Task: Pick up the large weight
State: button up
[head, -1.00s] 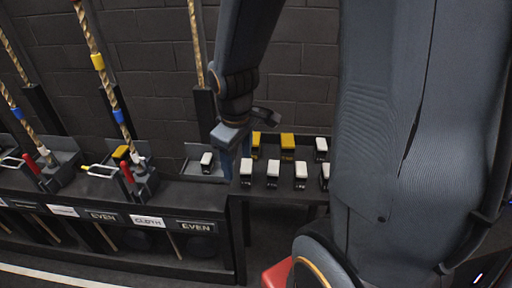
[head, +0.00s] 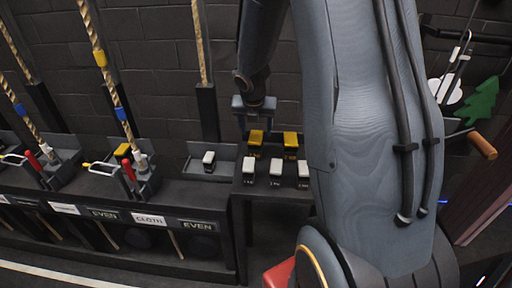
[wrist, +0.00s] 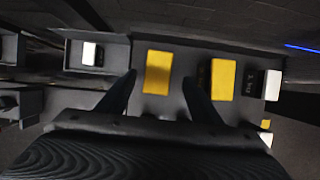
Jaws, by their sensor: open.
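Two yellow-topped weights stand at the back of the dark side table; the left one (head: 256,138) and the right one (head: 290,141) look larger than the white-topped weights. My gripper (head: 254,122) is open and empty, just above and behind the left yellow weight in the head view. In the wrist view the left yellow weight (wrist: 158,73) lies ahead between the two open fingers (wrist: 160,95), apart from them. The right yellow weight (wrist: 223,80) is just outside the right finger. My arm hides the right part of the table.
Several white-topped weights (head: 276,167) stand in the table's front row. One white-topped weight (head: 209,158) sits in a tray at left. Beyond it, a bench (head: 190,197) carries red-handled levers and ropes. A brick wall (head: 160,60) stands behind.

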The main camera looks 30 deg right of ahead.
aim_at(256, 136)
jog(key=x, duration=0.2)
jog(key=b+x, duration=0.1)
jog(key=x, duration=0.3)
jog(key=shift+a+f+b, duration=0.2)
jog(key=shift+f+b, duration=0.05)
jog(key=shift+b, duration=0.05)
grip_shut()
jog(key=shift+w+r, duration=0.15)
